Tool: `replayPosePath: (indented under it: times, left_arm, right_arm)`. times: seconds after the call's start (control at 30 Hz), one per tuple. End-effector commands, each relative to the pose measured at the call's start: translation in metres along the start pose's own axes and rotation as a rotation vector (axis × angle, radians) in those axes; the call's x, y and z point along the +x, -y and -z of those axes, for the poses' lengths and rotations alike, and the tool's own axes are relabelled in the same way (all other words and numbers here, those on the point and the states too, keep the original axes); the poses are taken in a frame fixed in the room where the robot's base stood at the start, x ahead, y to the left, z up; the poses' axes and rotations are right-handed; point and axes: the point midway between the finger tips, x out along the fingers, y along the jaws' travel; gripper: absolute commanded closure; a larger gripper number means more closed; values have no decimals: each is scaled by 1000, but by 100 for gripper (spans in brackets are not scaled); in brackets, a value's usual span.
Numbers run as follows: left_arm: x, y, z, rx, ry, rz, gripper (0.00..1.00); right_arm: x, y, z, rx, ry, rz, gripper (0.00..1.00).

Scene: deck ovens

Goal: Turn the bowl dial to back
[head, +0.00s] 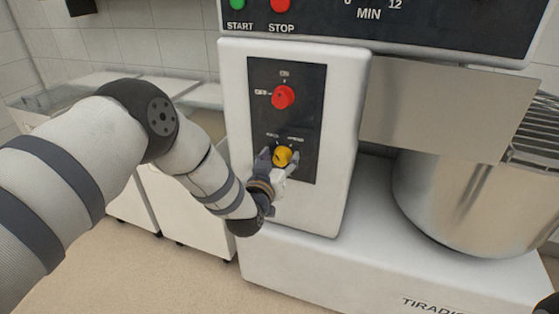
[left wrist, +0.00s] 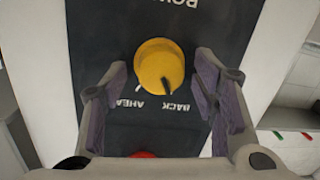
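The yellow bowl dial (head: 282,156) sits low on the black panel of the white machine. In the left wrist view the dial (left wrist: 158,66) appears upside down, with its dark pointer mark at the BACK label (left wrist: 175,106). The AHEAD label (left wrist: 127,104) lies beside it. My left gripper (head: 279,158) is at the dial, one finger on each side. In the left wrist view its fingers (left wrist: 161,75) stand apart, with visible gaps between them and the dial.
A red knob (head: 283,97) sits above the dial on the same panel. Green START (head: 237,4) and red STOP (head: 281,5) buttons are higher up. A metal guard (head: 440,105) and steel bowl (head: 460,200) stand at the right. White bins (head: 185,205) stand behind my left arm.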

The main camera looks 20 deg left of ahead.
Motion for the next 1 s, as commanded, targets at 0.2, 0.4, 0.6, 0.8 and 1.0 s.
replayPosePath:
  times: [0.2,0.4,0.6,0.8,1.0]
  left_arm:
    - [-2,0,-2,2,5,-1,46]
    - [-38,0,-3,2,10,-1,46]
    - [-91,0,-2,1,8,0,46]
    - [-118,0,-1,1,3,0,46]
    - [-121,0,-1,1,3,0,46]
  right_arm:
    - [0,0,0,0,0,0,100]
    - [0,0,0,0,0,0,100]
    - [0,0,0,0,0,0,100]
    - [0,0,0,0,0,0,100]
    - [0,0,0,0,0,0,100]
